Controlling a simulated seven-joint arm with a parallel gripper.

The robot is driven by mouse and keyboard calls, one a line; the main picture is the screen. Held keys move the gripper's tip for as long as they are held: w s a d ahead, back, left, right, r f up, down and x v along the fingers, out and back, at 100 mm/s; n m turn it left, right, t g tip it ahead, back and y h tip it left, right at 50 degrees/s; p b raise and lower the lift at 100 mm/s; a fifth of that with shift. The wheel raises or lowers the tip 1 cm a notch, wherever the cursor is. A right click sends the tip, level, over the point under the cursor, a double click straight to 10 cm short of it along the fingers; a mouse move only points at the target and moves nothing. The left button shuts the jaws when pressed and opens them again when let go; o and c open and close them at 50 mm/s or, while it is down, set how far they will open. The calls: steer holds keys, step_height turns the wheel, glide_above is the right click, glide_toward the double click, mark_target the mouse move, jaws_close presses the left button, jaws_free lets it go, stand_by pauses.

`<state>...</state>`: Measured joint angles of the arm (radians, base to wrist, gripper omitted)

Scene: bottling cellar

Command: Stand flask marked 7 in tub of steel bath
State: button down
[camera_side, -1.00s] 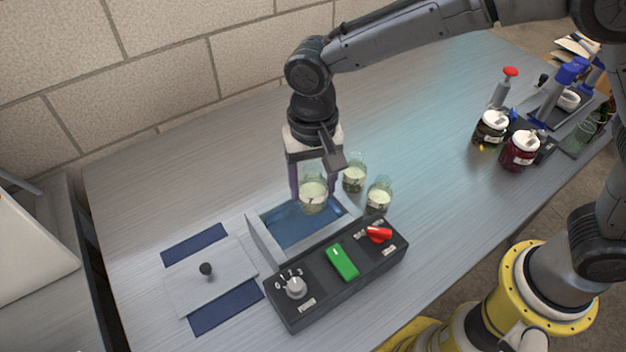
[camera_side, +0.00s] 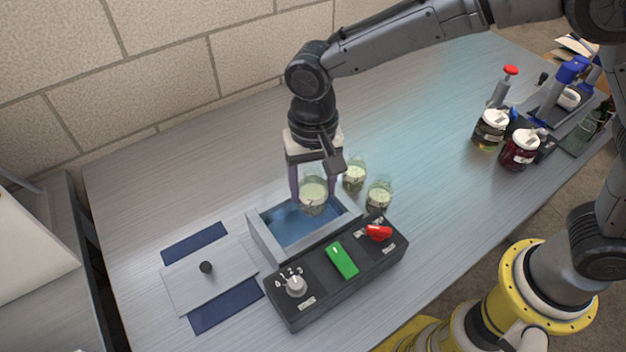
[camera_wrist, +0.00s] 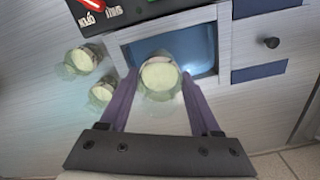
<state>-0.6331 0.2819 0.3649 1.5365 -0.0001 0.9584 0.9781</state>
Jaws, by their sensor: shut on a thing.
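My gripper (camera_side: 313,190) is shut on a glass flask (camera_side: 313,196) with pale contents. In the wrist view the flask (camera_wrist: 160,78) sits between the two purple fingers, upright as far as I can tell. No number can be read on it. The flask is over the back right part of the steel bath (camera_side: 263,240), whose tub (camera_side: 297,226) shows blue inside. I cannot tell whether its base is above or inside the tub. Two similar flasks stand on the bench right of the bath, one behind (camera_side: 354,178) and one nearer (camera_side: 379,197); their marks are unreadable.
The bath's control box (camera_side: 318,283) carries a dial, a green switch and a red knob. A flat lid with a black knob (camera_side: 207,268) lies left over blue strips. Lidded jars (camera_side: 519,150) and a blue-handled device stand far right. The bench behind is clear.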

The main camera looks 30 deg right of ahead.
steer(key=shift+f, duration=0.9)
steer(key=shift+f, duration=0.3)
steer(key=shift+f, duration=0.7)
steer(key=shift+f, duration=0.35)
steer(key=shift+f, duration=0.8)
stand_by(0.5)
jaws_free()
steer(key=shift+r, duration=0.1)
steer(key=shift+r, duration=2.9)
